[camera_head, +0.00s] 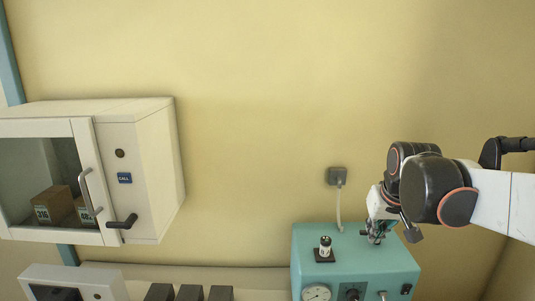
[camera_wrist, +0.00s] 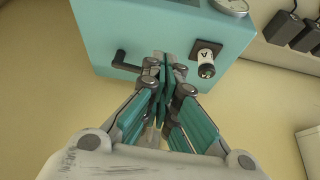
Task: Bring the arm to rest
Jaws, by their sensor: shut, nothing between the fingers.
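My arm reaches in from the right of the head view. My gripper (camera_head: 377,236) is just above the right part of the top of a teal machine (camera_head: 352,257). In the wrist view my gripper (camera_wrist: 164,70) is shut and empty, with its teal finger pads together. The teal machine (camera_wrist: 105,25) lies beyond the fingertips. I cannot tell whether the fingertips touch it.
A small white vial (camera_head: 325,247) with a dark cap stands on a black base atop the machine. A white incubator (camera_head: 150,170) with a glass door and boxes inside is at the left. Dark blocks (camera_head: 190,293) line the bottom.

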